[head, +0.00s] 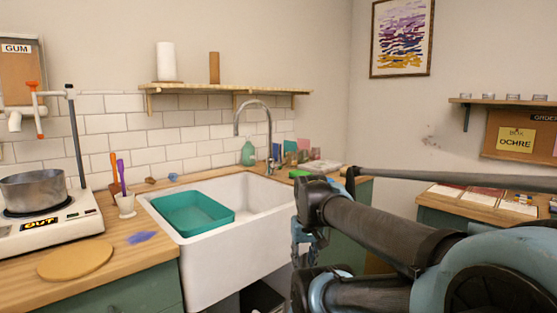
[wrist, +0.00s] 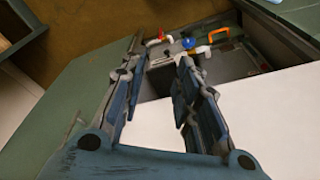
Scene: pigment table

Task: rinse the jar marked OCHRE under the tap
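The tap (head: 268,125) is a curved metal spout over the white sink (head: 215,263). I see no jar that I can tell is marked OCHRE. A yellow note reading OCHRE (head: 516,141) is pinned on the board at the right. Small pale jars (head: 512,97) stand on the shelf above it, too small to read. My gripper (wrist: 160,62) is open with nothing between its fingers in the wrist view, pointing down by the sink's white front. In the head view my gripper (head: 305,240) hangs in front of the sink's right side, partly hidden by my arm.
A teal tub (head: 193,212) sits in the sink's left part. A hotplate (head: 50,226) with a metal pot (head: 33,188) is at the left. A side counter (head: 470,207) with papers is at the right. A dark box (wrist: 205,82) with coloured items lies below my gripper.

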